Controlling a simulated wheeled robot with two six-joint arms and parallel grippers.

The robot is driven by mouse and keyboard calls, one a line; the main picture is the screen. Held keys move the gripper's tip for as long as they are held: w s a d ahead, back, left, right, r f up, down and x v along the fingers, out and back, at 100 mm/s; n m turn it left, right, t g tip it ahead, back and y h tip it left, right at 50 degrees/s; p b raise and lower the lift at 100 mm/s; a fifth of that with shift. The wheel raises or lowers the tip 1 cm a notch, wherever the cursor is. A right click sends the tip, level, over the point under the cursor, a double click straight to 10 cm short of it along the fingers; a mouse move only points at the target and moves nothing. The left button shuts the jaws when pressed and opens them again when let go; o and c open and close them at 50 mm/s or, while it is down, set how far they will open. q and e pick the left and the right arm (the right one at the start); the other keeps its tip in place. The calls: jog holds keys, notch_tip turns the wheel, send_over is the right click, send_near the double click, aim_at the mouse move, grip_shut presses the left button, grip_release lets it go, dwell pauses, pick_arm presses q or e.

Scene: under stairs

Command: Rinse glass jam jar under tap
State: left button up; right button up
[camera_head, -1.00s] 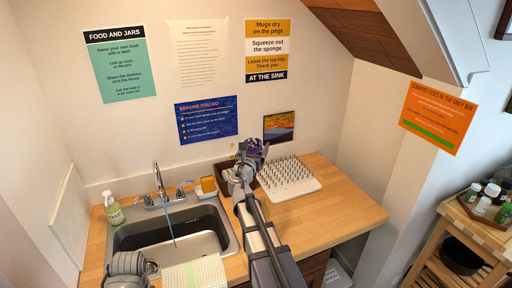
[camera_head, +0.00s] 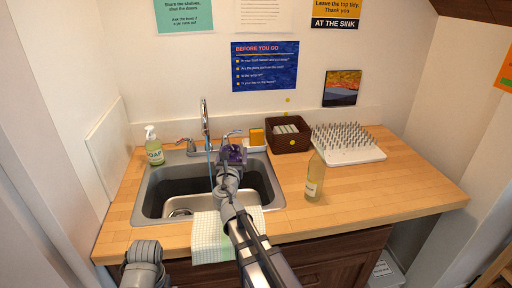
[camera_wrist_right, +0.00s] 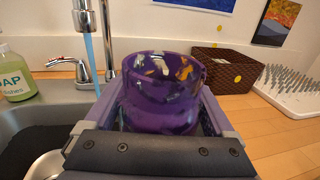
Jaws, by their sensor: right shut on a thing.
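My right gripper (camera_head: 232,156) is shut on a purple, patterned round vessel (camera_wrist_right: 160,95), which looks like the jar. Its open rim faces up in the right wrist view; in the head view it is small and partly hidden by my gripper. It is held over the back right part of the sink (camera_head: 150,190). The tap (camera_head: 205,125) runs a thin blue stream of water (camera_head: 210,165). The stream falls to the left of the vessel, apart from it, also in the right wrist view (camera_wrist_right: 91,65). A grey part of my left arm shows low in the head view; its gripper does not.
A soap bottle (camera_head: 154,147) stands left of the sink. A pale glass bottle (camera_head: 315,178) stands on the counter. A cloth (camera_head: 212,240) hangs at the sink's front edge.

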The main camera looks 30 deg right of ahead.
pick_arm(q)
notch_tip(320, 180, down, 3)
jog(key=shift+b, duration=0.95)
pick_arm(e)
jog(key=s+a+f+n+t+y, duration=0.1)
jog(key=a+f+y, duration=0.1)
jog(key=a, duration=0.6)
jog(key=shift+s+a+f+n+y, duration=0.2)
jog(key=shift+f+n+y, duration=0.1)
jog(key=shift+f+n, duration=0.15)
jog(key=shift+w, duration=0.15)
pick_arm(q)
notch_tip(320, 180, down, 3)
jog(key=b, duration=0.2)
jog(key=shift+r+b, duration=0.1)
jog(key=shift+b, duration=0.3)
pick_arm(e)
jog(key=a+f+x, duration=0.1)
jog(key=f+x, duration=0.1)
jog(key=x, duration=1.1)
jog(key=shift+w+d+f, duration=0.15)
jog(key=shift+w+f, duration=0.2)
jog(key=shift+w, duration=0.15)
jog(key=shift+s+d, duration=0.1)
jog(key=shift+d, duration=0.1)
jog(key=shift+d, duration=0.35)
jog(key=shift+a, duration=0.15)
jog(key=shift+a, duration=0.45)
